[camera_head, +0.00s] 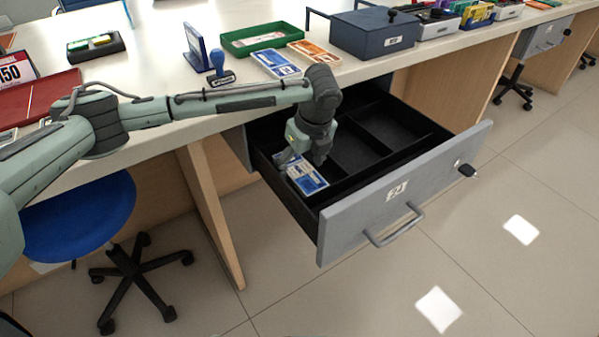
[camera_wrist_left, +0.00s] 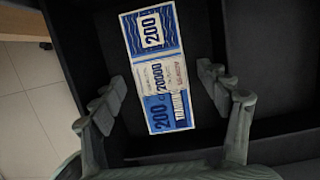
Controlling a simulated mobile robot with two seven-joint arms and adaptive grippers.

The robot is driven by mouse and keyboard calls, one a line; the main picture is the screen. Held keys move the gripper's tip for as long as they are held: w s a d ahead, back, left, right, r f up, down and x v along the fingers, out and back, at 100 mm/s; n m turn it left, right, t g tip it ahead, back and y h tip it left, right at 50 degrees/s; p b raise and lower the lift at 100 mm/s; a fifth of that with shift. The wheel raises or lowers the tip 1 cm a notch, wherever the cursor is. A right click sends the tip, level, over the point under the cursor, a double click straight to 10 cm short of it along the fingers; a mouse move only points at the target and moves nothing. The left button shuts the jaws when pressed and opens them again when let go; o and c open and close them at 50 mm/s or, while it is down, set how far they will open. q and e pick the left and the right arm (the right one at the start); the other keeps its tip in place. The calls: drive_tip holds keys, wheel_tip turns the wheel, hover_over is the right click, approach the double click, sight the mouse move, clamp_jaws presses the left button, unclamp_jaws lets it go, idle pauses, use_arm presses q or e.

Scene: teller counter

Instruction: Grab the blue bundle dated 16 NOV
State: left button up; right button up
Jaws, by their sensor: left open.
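A blue-and-white bundle (camera_head: 308,181) lies in the left front compartment of the open drawer (camera_head: 350,214). In the left wrist view the bundle (camera_wrist_left: 157,78) is printed 200 and 20000; I cannot read a date on it. My left gripper (camera_head: 303,158) points down into the drawer, just over the bundle, and hides part of it. In the wrist view its open fingers (camera_wrist_left: 163,88) stand on either side of the bundle, apart from it. Another blue bundle (camera_head: 275,64) lies on the counter, its date too small to read. My right gripper is out of view.
An orange bundle (camera_head: 314,52), a green tray (camera_head: 262,38), a blue stamp (camera_head: 219,70) and a blue-grey cash box (camera_head: 374,33) are on the counter (camera_head: 160,60). Black dividers and walls enclose the drawer compartments. A blue stool (camera_head: 80,215) stands at left.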

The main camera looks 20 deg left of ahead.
use_arm(q)
drive_tip(key=c, duration=1.3)
